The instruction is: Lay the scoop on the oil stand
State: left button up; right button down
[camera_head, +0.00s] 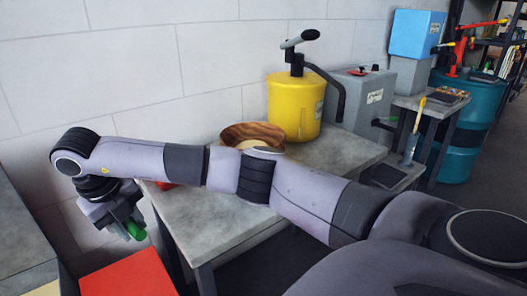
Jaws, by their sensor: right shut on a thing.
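My right arm reaches across the view from the lower right, and its gripper (128,224) hangs at the left, pointing down. It is shut on a green thing (136,231), of which only a short end shows; I cannot tell for certain that it is the scoop. A grey-topped table (335,150), which looks like the oil stand, carries a yellow drum (293,108) with a hand pump. The gripper is off the table's left front side, above a red surface (130,276). My left gripper is not in view.
A brown bowl-like thing (250,133) sits on the table, partly hidden by my arm. A small red thing (165,185) shows at its left edge. A teal barrel (455,150) stands at right. The table's right front is clear.

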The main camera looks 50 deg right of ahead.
jog(key=shift+w+a+f+m, duration=0.1)
jog(key=shift+w+m, duration=0.1)
jog(key=shift+m, duration=0.8)
jog(key=s+d, duration=0.2)
jog(key=d, duration=0.4)
jog(key=s+d+f+p, duration=0.1)
jog(key=s+d, duration=0.1)
jog(key=d, duration=0.4)
jog(key=s+d+f+p, duration=0.1)
jog(key=s+d, duration=0.1)
jog(key=d, duration=0.4)
jog(key=shift+d+f, duration=0.15)
jog(key=shift+d, duration=0.2)
jog(key=x, duration=0.3)
jog(key=shift+a+f+p, duration=0.3)
jog(key=shift+f+p, duration=0.1)
jog(key=shift+f, duration=0.05)
jog(key=shift+d+f, duration=0.2)
jog(key=shift+f, duration=0.25)
jog(key=c, duration=0.9)
grip_release()
jog(key=shift+o, duration=0.2)
